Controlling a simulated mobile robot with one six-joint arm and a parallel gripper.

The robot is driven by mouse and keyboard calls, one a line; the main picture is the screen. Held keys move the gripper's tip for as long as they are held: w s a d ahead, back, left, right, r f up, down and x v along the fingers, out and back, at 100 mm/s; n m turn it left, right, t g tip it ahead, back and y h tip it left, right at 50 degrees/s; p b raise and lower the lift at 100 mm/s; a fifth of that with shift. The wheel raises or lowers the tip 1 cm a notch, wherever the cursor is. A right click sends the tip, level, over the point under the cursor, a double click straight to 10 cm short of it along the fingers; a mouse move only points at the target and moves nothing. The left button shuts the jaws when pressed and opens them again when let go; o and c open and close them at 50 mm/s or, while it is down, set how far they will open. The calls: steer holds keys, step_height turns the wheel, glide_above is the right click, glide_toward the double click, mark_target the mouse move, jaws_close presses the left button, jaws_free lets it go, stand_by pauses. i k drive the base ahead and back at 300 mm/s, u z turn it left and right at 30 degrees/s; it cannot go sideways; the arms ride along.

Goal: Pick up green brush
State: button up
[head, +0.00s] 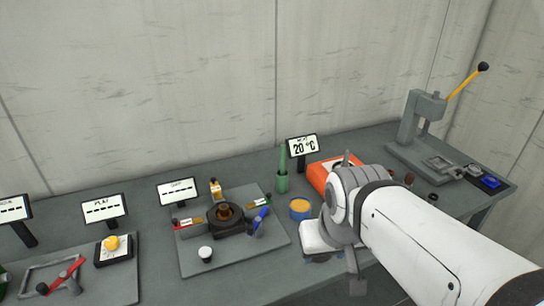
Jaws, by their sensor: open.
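The green brush (282,158) stands nearly upright, its thin handle pointing up from a short green holder (282,182) near the back of the bench. Its lower end is hidden inside the holder. My gripper (338,270) is in front and to the right of the brush, apart from it, partly hidden by my own wrist. It is open, and I see nothing held in it.
An orange box (322,172) and a display reading 20 °C (303,146) stand right of the brush. An orange-topped blue tin (300,208) is in front. A fixture plate (194,262) lies left; a lever press (420,125) stands far right.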

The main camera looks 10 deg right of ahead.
mark_target(283, 147)
steer(key=u, duration=2.25)
steer(key=k, duration=0.95)
steer(key=z, duration=1.65)
steer(key=i, duration=0.85)
steer(key=z, duration=0.05)
